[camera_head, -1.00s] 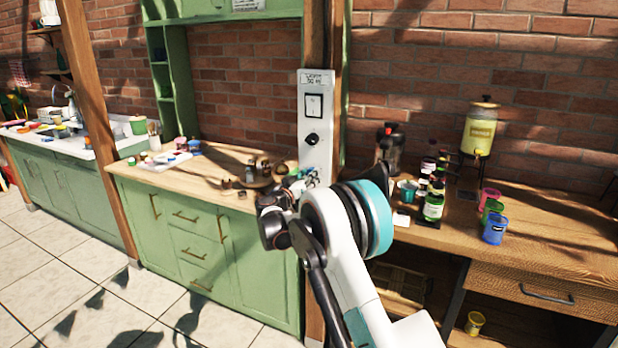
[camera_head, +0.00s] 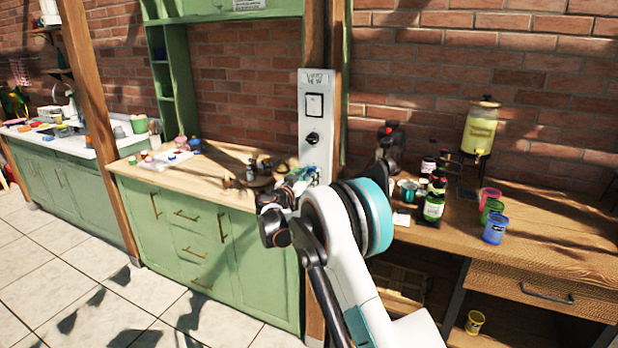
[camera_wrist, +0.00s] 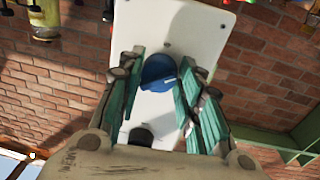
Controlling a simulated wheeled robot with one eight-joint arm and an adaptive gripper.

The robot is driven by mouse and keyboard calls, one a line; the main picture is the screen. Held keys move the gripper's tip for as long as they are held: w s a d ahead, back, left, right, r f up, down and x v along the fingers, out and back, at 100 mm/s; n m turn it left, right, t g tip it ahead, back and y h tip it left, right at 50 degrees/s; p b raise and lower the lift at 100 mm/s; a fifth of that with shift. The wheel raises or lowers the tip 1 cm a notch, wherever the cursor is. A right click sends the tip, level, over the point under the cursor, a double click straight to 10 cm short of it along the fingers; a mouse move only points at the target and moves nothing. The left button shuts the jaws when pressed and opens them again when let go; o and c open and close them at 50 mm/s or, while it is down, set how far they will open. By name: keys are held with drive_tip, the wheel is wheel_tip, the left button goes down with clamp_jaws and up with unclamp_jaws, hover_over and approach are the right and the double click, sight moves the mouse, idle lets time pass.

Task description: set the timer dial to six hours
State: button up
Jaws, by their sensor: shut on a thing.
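A tall white panel (camera_head: 314,105) hangs on the wooden post, with a black-framed switch (camera_head: 314,106) near its top and a black knob (camera_head: 312,138) below. The black knob also shows in part at the bottom of the upside-down wrist view (camera_wrist: 140,136). A round blue dial (camera_wrist: 158,72) with a pale mark on its right side sits on the panel in the wrist view. My gripper (camera_head: 306,179) is at the panel's lower part and hides the dial in the head view. Its teal fingers (camera_wrist: 162,78) are shut on the blue dial, one on each side. I see no readable hour marks.
A green cabinet with a wooden top (camera_head: 215,165) stands left of the panel, with small items on it. A wooden table (camera_head: 545,230) on the right holds bottles (camera_head: 433,205), coloured cups (camera_head: 494,229) and a yellow drink dispenser (camera_head: 480,130). Brick wall lies behind.

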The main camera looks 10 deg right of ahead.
drive_tip(key=o, duration=1.1)
drive_tip(key=shift+c, duration=0.2)
drive_tip(key=v, duration=1.2)
drive_tip(key=shift+f, duration=0.1)
